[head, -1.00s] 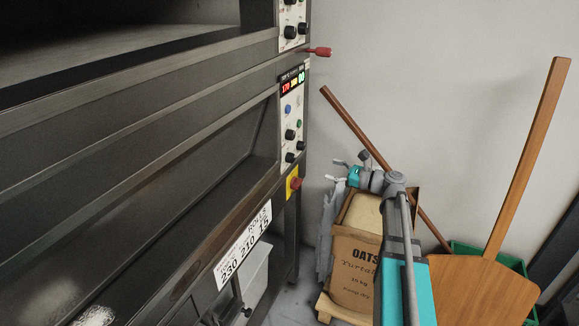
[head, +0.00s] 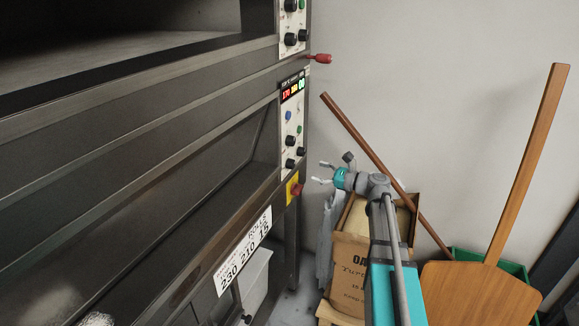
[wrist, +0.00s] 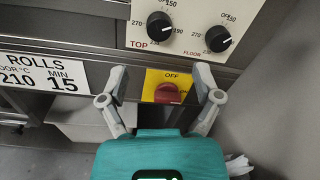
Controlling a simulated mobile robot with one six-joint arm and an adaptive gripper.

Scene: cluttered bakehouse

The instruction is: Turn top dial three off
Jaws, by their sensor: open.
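The oven's lower control panel (head: 292,125) carries a lit display and several knobs. In the wrist view, a black dial marked TOP (wrist: 160,26) and a black dial marked FLOOR (wrist: 218,38) sit side by side, each with a white pointer line and a scale including OFF. The TOP pointer slants to the lower right. My gripper (wrist: 162,78) is open and empty, its fingers below the dials and apart from them. In the head view my gripper (head: 324,173) is right of the panel, fingers towards the oven. Which dial counts as number three cannot be told.
A red rotary switch on a yellow plate (wrist: 152,80) shows between my fingers. A red handle (head: 320,58) sticks out above the panel. An oats sack (head: 352,275), wooden poles and a wooden peel (head: 480,295) crowd the wall. Bare wall is right of the panel.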

